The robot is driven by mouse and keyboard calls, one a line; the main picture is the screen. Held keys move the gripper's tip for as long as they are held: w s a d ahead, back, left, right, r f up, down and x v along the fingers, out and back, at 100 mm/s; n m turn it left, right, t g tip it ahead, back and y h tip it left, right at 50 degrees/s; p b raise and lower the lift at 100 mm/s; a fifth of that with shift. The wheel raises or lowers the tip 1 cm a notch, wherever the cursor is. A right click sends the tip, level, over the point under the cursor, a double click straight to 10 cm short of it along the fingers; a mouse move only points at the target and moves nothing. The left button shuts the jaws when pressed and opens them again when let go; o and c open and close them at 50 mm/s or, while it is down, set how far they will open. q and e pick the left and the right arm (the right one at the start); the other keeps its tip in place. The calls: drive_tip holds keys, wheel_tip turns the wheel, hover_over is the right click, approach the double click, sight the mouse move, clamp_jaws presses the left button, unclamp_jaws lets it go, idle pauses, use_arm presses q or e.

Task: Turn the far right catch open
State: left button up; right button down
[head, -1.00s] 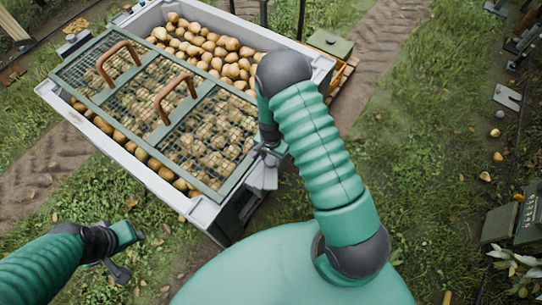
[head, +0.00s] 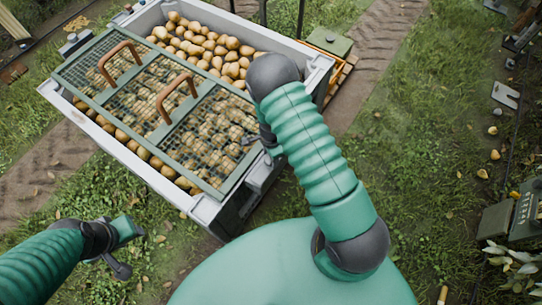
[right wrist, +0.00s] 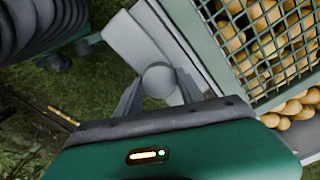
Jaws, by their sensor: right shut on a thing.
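A grey catch with a round knob (right wrist: 160,78) sits between the two fingers of my right gripper (right wrist: 158,98) in the right wrist view. The fingers are shut on it, one on each side, at the rim of the pear bin. In the head view my right gripper (head: 270,148) is at the bin's right side, mostly hidden by its own arm, and the catch cannot be made out. A green-framed mesh lid (head: 212,188) with two brown handles lies over the near part of the bin (head: 205,212). My left gripper (head: 125,240) hangs empty at lower left; its finger opening is unclear.
Pears (head: 205,45) fill the bin and lie uncovered beyond the lid. A green box (head: 328,42) stands behind the bin's right end. Grass at right is mostly open, with a few fallen pears (head: 482,174) and a green case (head: 525,215) at the edge.

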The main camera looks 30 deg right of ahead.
drive_tip(key=shift+w, duration=0.15)
drive_tip(key=c, duration=0.7)
unclamp_jaws()
wheel_tip(320, 180, up, 17)
drive_tip(key=shift+f+p, duration=0.1)
drive_tip(key=shift+p, duration=0.95)
drive_tip(key=s+a+r+n+t, duration=0.1)
drive_tip(key=s+a+r+n, duration=0.1)
drive_tip(key=n, duration=0.4)
drive_tip(key=s+a+r+n, duration=0.3)
drive_tip(key=s+r+n, duration=0.1)
drive_tip(key=r+n, duration=0.1)
drive_tip(key=s+a+r+n+t, duration=0.1)
drive_tip(key=s+a+r+n, duration=0.1)
drive_tip(key=n, duration=0.6)
drive_tip(key=shift+s+a+r+t, duration=0.3)
drive_tip(key=shift+s+r, duration=0.45)
drive_tip(key=shift+r, duration=0.15)
